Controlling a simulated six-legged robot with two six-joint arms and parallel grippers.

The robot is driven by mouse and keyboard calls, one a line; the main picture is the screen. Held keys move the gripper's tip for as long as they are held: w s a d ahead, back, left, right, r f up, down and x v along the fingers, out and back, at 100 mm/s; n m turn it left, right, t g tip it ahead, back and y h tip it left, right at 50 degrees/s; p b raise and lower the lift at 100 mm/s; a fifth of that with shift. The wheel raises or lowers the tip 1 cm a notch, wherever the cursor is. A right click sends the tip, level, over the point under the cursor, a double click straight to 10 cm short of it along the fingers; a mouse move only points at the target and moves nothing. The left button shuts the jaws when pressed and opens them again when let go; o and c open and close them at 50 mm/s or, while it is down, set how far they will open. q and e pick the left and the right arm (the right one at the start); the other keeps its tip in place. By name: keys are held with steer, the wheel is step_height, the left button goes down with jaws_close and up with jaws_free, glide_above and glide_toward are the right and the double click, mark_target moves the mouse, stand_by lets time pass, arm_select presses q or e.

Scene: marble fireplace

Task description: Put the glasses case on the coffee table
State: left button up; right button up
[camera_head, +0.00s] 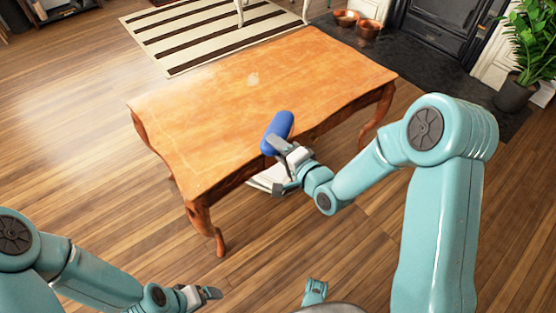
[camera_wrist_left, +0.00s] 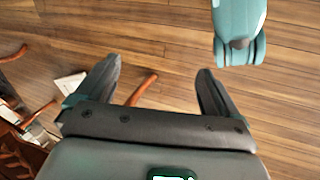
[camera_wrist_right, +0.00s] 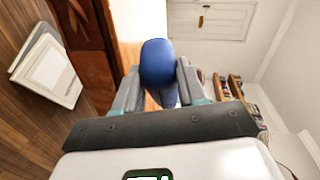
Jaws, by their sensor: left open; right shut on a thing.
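The blue glasses case (camera_head: 279,128) is held in my right gripper (camera_head: 277,152), at the near edge of the wooden coffee table (camera_head: 220,110). In the right wrist view the case (camera_wrist_right: 158,62) sits between the two fingers (camera_wrist_right: 158,88), which are shut on it. Whether the case touches the tabletop cannot be told. My left gripper (camera_head: 205,293) is low over the floor at the bottom left, apart from the table. In the left wrist view its fingers (camera_wrist_left: 157,88) are spread with nothing between them.
Most of the tabletop is bare. White book-like items (camera_wrist_right: 50,70) show below the table. A striped rug (camera_head: 205,35) lies behind it. Copper bowls (camera_head: 358,22) stand on the dark hearth, and a potted plant (camera_head: 515,92) is at the right.

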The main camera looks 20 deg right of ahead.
arm_select(q)
steer(key=shift+w+a+f+b, duration=0.15)
steer(key=shift+w+f+b, duration=0.3)
steer(key=shift+f+b, duration=0.3)
arm_select(e)
steer(key=shift+f, duration=1.95)
steer(key=shift+f, duration=0.15)
arm_select(q)
steer(key=shift+f, duration=0.15)
arm_select(e)
steer(key=o, duration=1.2)
